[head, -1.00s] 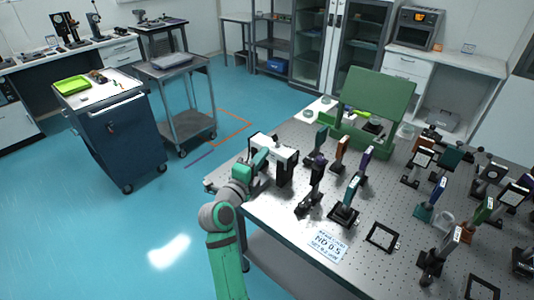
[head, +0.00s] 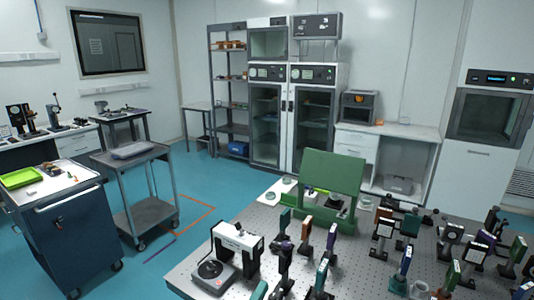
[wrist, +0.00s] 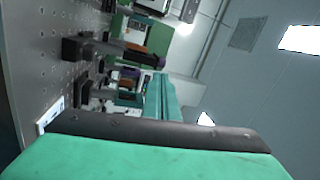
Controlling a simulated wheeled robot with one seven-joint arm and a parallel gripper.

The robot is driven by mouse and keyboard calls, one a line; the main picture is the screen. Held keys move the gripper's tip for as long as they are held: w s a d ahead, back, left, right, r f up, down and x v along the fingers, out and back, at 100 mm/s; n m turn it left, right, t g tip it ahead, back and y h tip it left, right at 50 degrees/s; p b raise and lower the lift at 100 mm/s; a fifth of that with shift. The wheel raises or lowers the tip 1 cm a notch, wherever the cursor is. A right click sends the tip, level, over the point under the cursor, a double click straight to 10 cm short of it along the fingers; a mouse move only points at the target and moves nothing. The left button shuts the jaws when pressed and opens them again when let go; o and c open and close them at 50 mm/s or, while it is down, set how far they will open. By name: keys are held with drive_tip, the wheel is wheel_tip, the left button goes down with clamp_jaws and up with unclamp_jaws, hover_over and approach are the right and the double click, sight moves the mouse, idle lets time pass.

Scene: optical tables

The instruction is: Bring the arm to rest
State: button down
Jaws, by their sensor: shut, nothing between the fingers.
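In the head view the same kind of table (head: 345,262) fills the lower right. A small teal piece shows at the bottom edge; I cannot tell whether it is my arm.
Several optics mounts and a green panel (head: 331,171) crowd the table. A grey cart (head: 146,212) and a blue cabinet (head: 70,240) stand left. Blue floor between is clear.

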drive_tip(key=s+d+f+n+t+y, duration=0.1)
drive_tip(key=s+d+f+n, duration=0.15)
drive_tip(key=s, duration=0.35)
drive_tip(key=s+d+f+n+t, duration=0.1)
drive_tip(key=s+n, duration=0.2)
drive_tip(key=s, duration=0.3)
drive_tip(key=s+d+f+n+t+y, duration=0.1)
drive_tip(key=s+d+f+n, duration=0.15)
drive_tip(key=s, duration=0.45)
drive_tip(key=s+a+f+n+g+y, duration=0.2)
drive_tip(key=s+n, duration=0.4)
drive_tip(key=s, duration=0.5)
drive_tip(key=s+a+f+n+g+y, duration=0.1)
drive_tip(key=s+f+n+g+y, duration=0.3)
drive_tip(key=s+n, duration=0.3)
drive_tip(key=s+f, duration=0.1)
drive_tip(key=s, duration=0.4)
drive_tip(key=shift+s+a+f+y, duration=0.15)
drive_tip(key=shift+s+a+y, duration=0.15)
drive_tip(key=shift+a+y, duration=0.1)
drive_tip(key=c, duration=2.5)
unclamp_jaws()
